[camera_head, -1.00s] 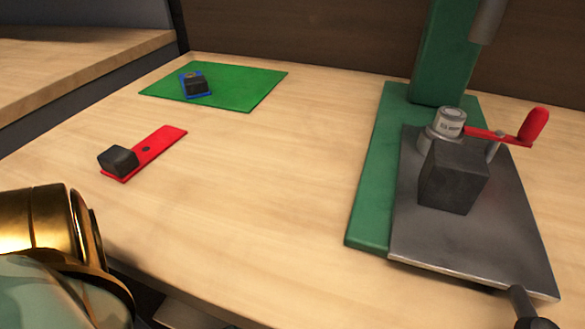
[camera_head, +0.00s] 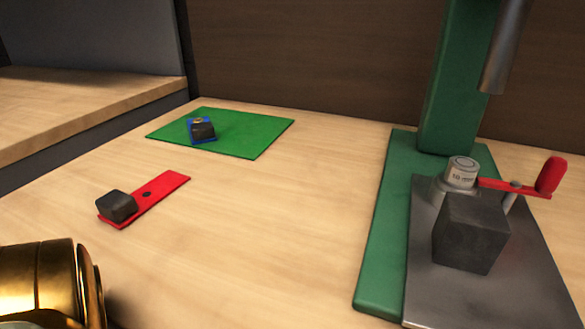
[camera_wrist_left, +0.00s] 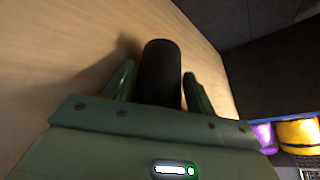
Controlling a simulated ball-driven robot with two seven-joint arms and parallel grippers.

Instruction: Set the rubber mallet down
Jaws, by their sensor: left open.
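A dark, round-ended cylinder (camera_wrist_left: 161,70), which looks like part of the rubber mallet, is in the left wrist view. It lies over or on the wooden surface, and I cannot tell which part of the mallet it is. My left gripper (camera_wrist_left: 157,76) is open, with one green finger on each side of the cylinder and a visible gap at each side. The rest of the mallet is hidden behind the gripper body. Neither the mallet nor a gripper shows in the head view. My right gripper is in no view.
A red strip (camera_head: 160,193) bears a black block (camera_head: 117,206). A green mat (camera_head: 255,136) bears a blue piece with a dark block (camera_head: 203,130). At right, a green stand (camera_head: 378,240) holds a metal plate, a grey block (camera_head: 470,232) and a red crank (camera_head: 548,176). The table's middle is clear.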

